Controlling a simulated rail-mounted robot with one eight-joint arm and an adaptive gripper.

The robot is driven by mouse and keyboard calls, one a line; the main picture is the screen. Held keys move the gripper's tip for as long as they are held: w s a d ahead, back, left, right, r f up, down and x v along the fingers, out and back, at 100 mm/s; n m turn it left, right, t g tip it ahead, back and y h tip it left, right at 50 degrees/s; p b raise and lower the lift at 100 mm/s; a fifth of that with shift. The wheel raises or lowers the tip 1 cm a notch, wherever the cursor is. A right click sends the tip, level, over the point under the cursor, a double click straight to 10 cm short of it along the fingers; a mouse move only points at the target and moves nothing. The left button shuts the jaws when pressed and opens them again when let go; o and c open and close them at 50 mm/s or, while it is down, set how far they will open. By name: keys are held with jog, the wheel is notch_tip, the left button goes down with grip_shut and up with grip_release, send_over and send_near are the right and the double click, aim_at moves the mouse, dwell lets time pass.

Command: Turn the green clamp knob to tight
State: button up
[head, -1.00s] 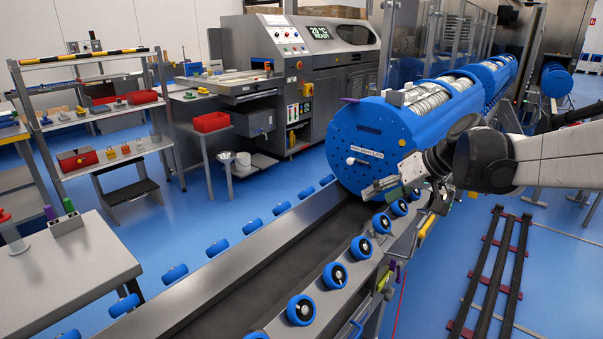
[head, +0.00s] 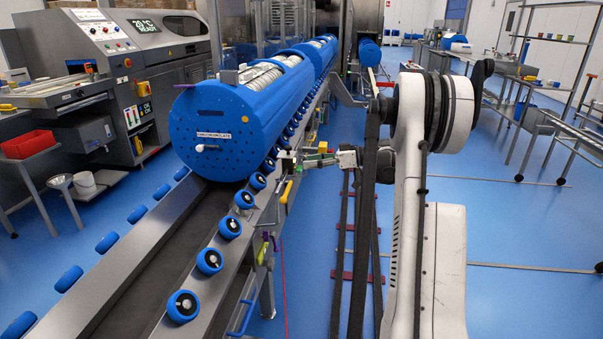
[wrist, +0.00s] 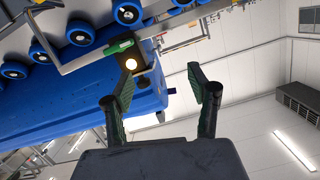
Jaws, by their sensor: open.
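My gripper (head: 306,160) is open and empty, to the right of the rail and the near blue tub, in the head view. In the wrist view my gripper (wrist: 163,77) shows two spread fingers with dark green pads and nothing between them. A bright green bar-shaped piece (wrist: 119,46) is beyond the left fingertip, beside a metal rod and a lit round lamp; it looks like the clamp knob, and its setting cannot be read. In the head view a small green piece (head: 260,252) sits on the rail's outer side, nearer than my gripper; I cannot tell if it is the same one.
The near blue tub (head: 225,130) lies on the roller rail (head: 130,268), with another tub behind it. Blue rollers (head: 210,261) line the rail. A yellow handle (head: 287,191) and a purple piece (head: 274,243) stick out from its side.

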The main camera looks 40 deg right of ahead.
aim_at(298, 169)
jog(key=s+d+f+n+t+y, duration=0.1)
jog(key=s+d+f, duration=0.15)
jog(key=d, duration=0.25)
jog(key=s+d+f+n+t, duration=0.1)
jog(key=s+d+f, duration=0.1)
jog(key=d+f, duration=0.15)
jog(key=b+x, duration=0.1)
jog(key=x, duration=0.3)
jog(key=b+x, duration=0.1)
jog(key=x, duration=0.3)
jog(key=b+x, duration=0.1)
jog(key=x, duration=0.4)
jog(key=shift+w+d+r, duration=0.2)
jog(key=shift+d+r, duration=0.05)
jog(key=c, duration=1.2)
jog(key=shift+o, duration=0.2)
